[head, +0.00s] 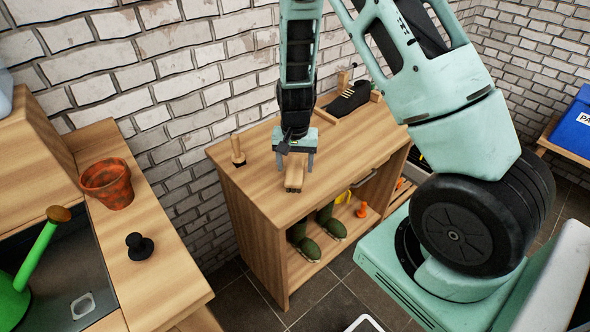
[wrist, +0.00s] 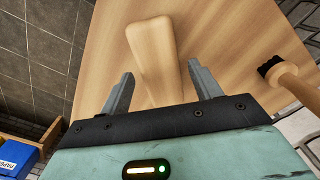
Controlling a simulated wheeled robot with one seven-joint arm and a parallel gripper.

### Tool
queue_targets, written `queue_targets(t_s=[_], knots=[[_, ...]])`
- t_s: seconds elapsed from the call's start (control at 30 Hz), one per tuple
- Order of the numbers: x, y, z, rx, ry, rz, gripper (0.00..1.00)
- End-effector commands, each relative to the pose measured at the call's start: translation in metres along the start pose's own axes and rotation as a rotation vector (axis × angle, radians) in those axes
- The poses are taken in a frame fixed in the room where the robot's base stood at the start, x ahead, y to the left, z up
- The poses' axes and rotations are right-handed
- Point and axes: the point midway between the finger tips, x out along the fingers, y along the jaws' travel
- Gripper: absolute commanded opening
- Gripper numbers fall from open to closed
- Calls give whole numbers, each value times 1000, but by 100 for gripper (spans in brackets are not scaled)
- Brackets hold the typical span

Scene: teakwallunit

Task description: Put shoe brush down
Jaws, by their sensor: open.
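A pale wooden shoe brush (head: 294,177) rests on top of the wooden cabinet (head: 345,148). My gripper (head: 295,166) points down over it with its fingers apart. In the wrist view the brush (wrist: 152,42) lies between the two open fingers of my gripper (wrist: 161,74), with a visible gap on each side. The cabinet top also fills the middle of the wrist view (wrist: 220,40).
A small dauber brush (head: 238,152) stands at the cabinet top's left end. A dark shoe (head: 348,99) lies at the back. Green boots (head: 305,245) stand on the shelf below. A terracotta pot (head: 107,183) and black knob-like object (head: 139,246) sit on the left counter.

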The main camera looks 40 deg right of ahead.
Motion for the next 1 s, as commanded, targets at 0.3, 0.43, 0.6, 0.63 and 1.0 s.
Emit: queue_targets(t_s=[0.3,0.43,0.6,0.63,1.0], knots=[[-68,-1,-1,-1,4,-3,63],[-83,-1,0,-1,3,-2,63],[-97,-10,12,-44,-7,-14,63],[-101,-16,22,-76,-13,-23,63],[-194,-57,268,-1003,-58,-112,63]])
